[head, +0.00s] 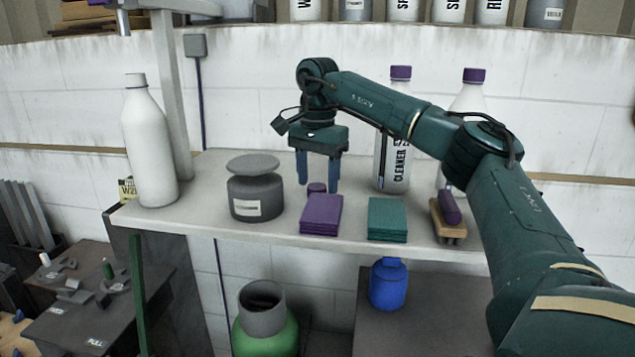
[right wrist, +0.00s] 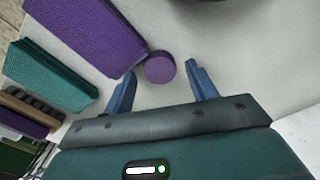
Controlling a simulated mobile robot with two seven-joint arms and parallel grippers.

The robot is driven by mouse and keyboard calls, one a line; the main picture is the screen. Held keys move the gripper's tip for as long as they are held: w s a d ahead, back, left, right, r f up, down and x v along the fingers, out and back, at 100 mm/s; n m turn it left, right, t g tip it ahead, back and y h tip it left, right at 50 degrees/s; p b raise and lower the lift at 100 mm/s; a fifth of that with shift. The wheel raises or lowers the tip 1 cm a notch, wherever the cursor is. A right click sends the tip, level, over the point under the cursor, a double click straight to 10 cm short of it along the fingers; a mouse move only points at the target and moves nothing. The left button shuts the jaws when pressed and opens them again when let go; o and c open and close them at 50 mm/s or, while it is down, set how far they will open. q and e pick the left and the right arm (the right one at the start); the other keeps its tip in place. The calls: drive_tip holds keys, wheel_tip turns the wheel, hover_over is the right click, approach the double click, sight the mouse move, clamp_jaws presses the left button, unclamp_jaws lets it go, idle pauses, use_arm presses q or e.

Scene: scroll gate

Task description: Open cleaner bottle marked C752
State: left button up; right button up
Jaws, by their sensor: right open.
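A white bottle with a purple cap and the word CLEANER (head: 394,155) stands on the shelf behind my right arm, which partly covers it; I cannot read C752. A second white bottle with a purple cap (head: 468,98) stands to its right, largely hidden by my arm. A white bottle (head: 150,145) with no purple cap or visible label stands at the left. A small purple round cap (head: 316,188) lies on the shelf; it also shows in the right wrist view (right wrist: 160,67). My right gripper (head: 318,190) is open and points down, its fingers around or just above this cap.
A grey jar (head: 256,195) stands left of my gripper. Folded purple cloths (head: 321,214) and teal cloths (head: 387,219) lie at the front, with a brush (head: 449,217) to their right. A grey post (head: 170,90) rises behind the left bottle.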

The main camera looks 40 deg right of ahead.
sight(317, 186)
wheel_tip(317, 186, up, 11)
idle(0.3)
